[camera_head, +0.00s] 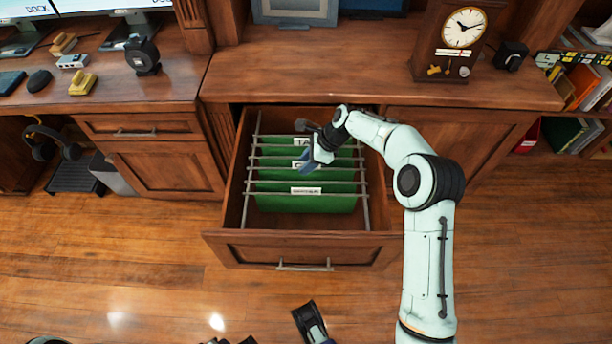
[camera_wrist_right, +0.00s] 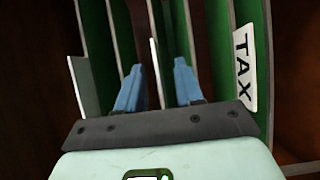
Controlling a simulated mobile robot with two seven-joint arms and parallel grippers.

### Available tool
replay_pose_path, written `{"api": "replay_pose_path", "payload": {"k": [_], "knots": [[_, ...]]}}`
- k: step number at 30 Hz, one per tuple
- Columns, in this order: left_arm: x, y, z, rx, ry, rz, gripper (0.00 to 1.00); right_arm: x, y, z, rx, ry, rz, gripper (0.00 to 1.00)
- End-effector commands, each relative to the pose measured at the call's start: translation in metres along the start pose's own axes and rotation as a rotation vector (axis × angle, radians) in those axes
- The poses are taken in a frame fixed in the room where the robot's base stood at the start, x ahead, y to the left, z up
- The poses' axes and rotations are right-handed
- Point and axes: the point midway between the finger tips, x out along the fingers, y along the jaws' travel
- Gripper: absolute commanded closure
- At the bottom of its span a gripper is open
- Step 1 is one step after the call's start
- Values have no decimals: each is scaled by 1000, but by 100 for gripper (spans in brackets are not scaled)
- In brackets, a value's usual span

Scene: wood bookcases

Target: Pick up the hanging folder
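Several green hanging folders (camera_head: 275,203) hang on metal rods in the open wooden drawer (camera_head: 225,225). White tabs show on them, one reading TAX (camera_head: 302,141) at the back; the middle tab is partly hidden by my gripper. My right gripper (camera_head: 309,163) points down among the folders around the middle one. In the right wrist view its two blue fingers (camera_wrist_right: 157,78) are apart, with a folder edge with a white tab (camera_wrist_right: 155,65) between them. The TAX folder (camera_wrist_right: 242,70) is outside the fingers, to the right. Dark parts at the bottom of the head view may be my left arm.
The drawer's front panel with its handle (camera_head: 304,266) faces me. A clock (camera_head: 461,37) stands on the cabinet top (camera_head: 330,80) behind. A desk (camera_head: 110,90) with small items is at left.

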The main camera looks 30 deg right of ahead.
Motion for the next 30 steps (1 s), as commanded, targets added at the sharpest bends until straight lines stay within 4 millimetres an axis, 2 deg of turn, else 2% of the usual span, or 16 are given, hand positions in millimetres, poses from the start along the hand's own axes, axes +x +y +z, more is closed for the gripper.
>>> {"api": "replay_pose_path", "payload": {"k": [1, 3, 11, 12, 14, 15, 25, 30], "knots": [[5, -2, -4, -1, 11, -1, 62, 12, 0, -2, 0, 1, 4, 64], [8, -3, -7, -2, 21, -2, 62, 20, 0, -2, 1, 1, 2, 64], [7, -2, -9, -2, 28, -2, 62, 22, 0, 0, 0, 0, 0, 64], [7, -2, -9, -2, 28, -2, 62, 22, 0, 0, 0, 0, 0, 77], [7, -2, -9, -2, 28, -2, 62, 22, 0, 0, 0, 0, 0, 96], [7, -2, -9, -2, 27, -2, 62, 22, 0, 0, 0, 1, 0, 100], [7, -2, -9, -2, 26, -2, 62, 20, 0, 0, 0, 0, -1, 100], [1, 0, -3, -1, 10, 0, 62, 6, 0, 10, -3, 0, -3, 100]]}}
